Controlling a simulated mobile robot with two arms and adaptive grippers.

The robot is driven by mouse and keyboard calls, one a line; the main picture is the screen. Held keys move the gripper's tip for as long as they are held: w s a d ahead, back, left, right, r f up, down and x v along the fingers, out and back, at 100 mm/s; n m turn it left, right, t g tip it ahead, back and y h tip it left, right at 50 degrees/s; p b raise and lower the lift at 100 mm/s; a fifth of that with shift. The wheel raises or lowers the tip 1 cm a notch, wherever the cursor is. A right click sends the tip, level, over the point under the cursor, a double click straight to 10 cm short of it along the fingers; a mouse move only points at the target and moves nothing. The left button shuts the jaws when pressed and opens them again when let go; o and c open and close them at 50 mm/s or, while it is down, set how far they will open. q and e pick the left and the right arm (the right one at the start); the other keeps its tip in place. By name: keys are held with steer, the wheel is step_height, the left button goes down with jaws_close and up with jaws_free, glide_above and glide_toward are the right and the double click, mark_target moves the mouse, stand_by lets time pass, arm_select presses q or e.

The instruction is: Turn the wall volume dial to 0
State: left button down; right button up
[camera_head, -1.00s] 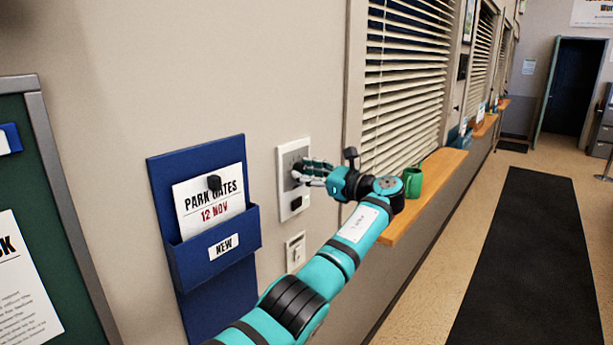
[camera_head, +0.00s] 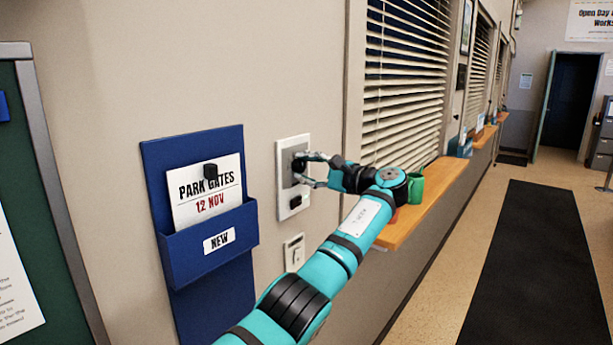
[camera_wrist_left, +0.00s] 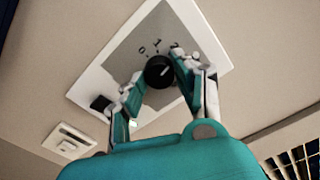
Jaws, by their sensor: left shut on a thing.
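The volume dial (camera_wrist_left: 159,72) is a round black knob with a pale pointer line, on a grey plate in a white wall panel (camera_wrist_left: 92,78). Marks that look like 0 and 1 are printed above it in the left wrist view. In the head view the dial (camera_head: 299,164) sits in the upper part of the panel (camera_head: 282,190). My left gripper (camera_head: 304,170) is shut on the dial, with one finger on each side of it; the left wrist view shows the gripper (camera_wrist_left: 158,80) too. My right gripper is not in view.
A blue wall pocket (camera_head: 205,255) with a PARK GATES card (camera_head: 203,190) hangs left of the panel. A small light switch (camera_head: 294,252) is below it. A wooden sill (camera_head: 421,207) with a green mug (camera_head: 415,189) lies to the right, under window blinds (camera_head: 405,90).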

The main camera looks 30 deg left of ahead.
arm_select(q)
steer(key=n+b, duration=0.1)
steer(key=n, duration=0.2)
steer(key=shift+f+n, duration=0.1)
steer(key=shift+n, duration=0.3)
steer(key=n+b, duration=0.2)
steer(key=n, duration=0.2)
steer(key=n+b, duration=0.1)
steer(key=n, duration=0.3)
steer(key=shift+n, duration=1.9)
steer(key=c, duration=1)
jaws_free()
steer(key=shift+o, duration=0.2)
